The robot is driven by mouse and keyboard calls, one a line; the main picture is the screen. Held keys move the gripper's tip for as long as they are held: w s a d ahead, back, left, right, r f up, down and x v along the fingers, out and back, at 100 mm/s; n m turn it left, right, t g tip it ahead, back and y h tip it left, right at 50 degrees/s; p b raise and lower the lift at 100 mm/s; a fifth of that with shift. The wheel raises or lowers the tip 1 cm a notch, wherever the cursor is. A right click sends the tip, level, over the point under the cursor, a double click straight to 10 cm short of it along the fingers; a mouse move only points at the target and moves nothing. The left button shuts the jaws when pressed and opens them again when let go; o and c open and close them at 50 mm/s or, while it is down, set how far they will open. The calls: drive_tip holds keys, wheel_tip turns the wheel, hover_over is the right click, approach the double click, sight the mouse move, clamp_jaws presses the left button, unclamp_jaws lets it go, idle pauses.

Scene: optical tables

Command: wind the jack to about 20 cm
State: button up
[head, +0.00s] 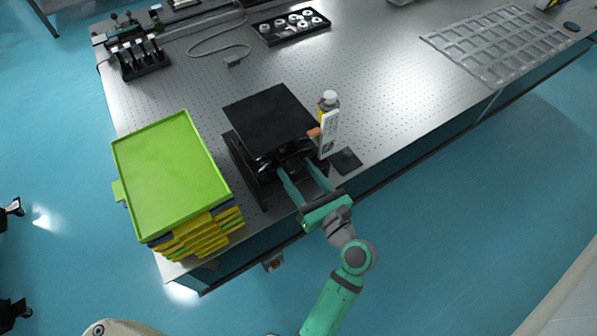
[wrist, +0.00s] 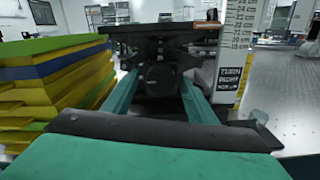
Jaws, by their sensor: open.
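The black lab jack (head: 268,122) stands on the perforated optical table near its front edge, its flat top plate raised above its base. In the wrist view the jack's top plate (wrist: 160,32) is seen edge-on, with a round dark knob (wrist: 162,80) below it. A white height scale (head: 328,134) with an orange pointer stands upright at the jack's right; its printed centimetre marks show in the wrist view (wrist: 233,50). My gripper (head: 304,178) is open, its two green fingers reaching toward the jack's front, one on each side of the knob. Contact cannot be told.
A stack of yellow, blue and green trays (head: 172,172) stands close on the left. A bottle (head: 329,101) is behind the scale and a small black plate (head: 346,161) lies right of it. The table's right middle is clear.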

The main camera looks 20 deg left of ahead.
drive_tip(key=c, duration=1.1)
drive_tip(key=shift+n, duration=0.4)
